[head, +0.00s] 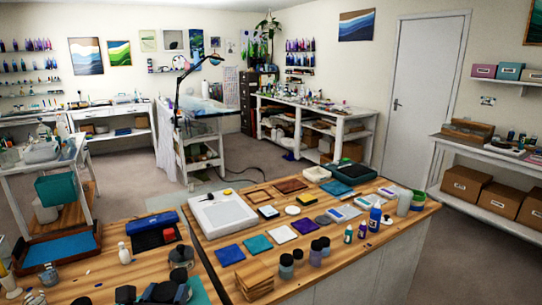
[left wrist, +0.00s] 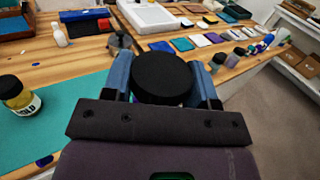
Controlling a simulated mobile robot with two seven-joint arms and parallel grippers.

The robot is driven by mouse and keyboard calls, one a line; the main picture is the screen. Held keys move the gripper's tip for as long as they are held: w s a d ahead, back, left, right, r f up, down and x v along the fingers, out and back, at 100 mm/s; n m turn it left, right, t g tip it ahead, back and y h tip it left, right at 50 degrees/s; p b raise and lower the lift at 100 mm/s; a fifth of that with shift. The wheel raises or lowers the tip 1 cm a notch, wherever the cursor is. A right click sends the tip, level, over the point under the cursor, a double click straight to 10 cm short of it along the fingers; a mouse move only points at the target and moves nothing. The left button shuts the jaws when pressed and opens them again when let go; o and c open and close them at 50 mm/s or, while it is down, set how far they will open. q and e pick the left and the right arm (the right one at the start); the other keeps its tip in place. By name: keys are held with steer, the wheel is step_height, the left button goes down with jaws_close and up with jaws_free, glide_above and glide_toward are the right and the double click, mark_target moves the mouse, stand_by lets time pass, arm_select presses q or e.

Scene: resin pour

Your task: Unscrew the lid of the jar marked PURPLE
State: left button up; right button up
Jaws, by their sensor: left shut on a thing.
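In the left wrist view, a round black lid (left wrist: 162,72) sits between the two blue fingers of my left gripper (left wrist: 164,88). The fingers are shut on it from both sides. The jar body below the lid is almost wholly hidden by the lid and gripper, and no PURPLE marking can be read. In the head view, my left gripper (head: 168,291) is low at the bottom edge, over the near wooden table. My right gripper is not in view.
A yellow jar (left wrist: 20,96) with a black lid stands on the teal mat (left wrist: 75,92), left of the gripper. A grey cup (head: 181,254) and a white bottle (head: 124,253) stand beyond it. A pale grey panel (head: 222,213) lies on the adjoining table.

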arm_select(q)
steer(key=shift+s+d+f, duration=0.2)
steer(key=shift+s+f, duration=0.25)
steer(key=shift+f, duration=0.3)
steer(key=shift+s+a+f, duration=0.1)
steer(key=shift+s+f, duration=0.1)
steer(key=shift+f, duration=0.25)
steer(key=d+r+m+g+h, duration=0.1)
steer(key=d+m+g+h, duration=0.3)
steer(key=d+m+h, duration=0.3)
steer(key=d+h, duration=0.4)
steer(key=d, duration=0.4)
steer(key=shift+w+m, duration=0.3)
steer(key=shift+m, duration=0.1)
steer(key=shift+d+r+h, duration=0.1)
steer(key=shift+d+h, duration=0.1)
steer(key=shift+h, duration=0.1)
jaws_close()
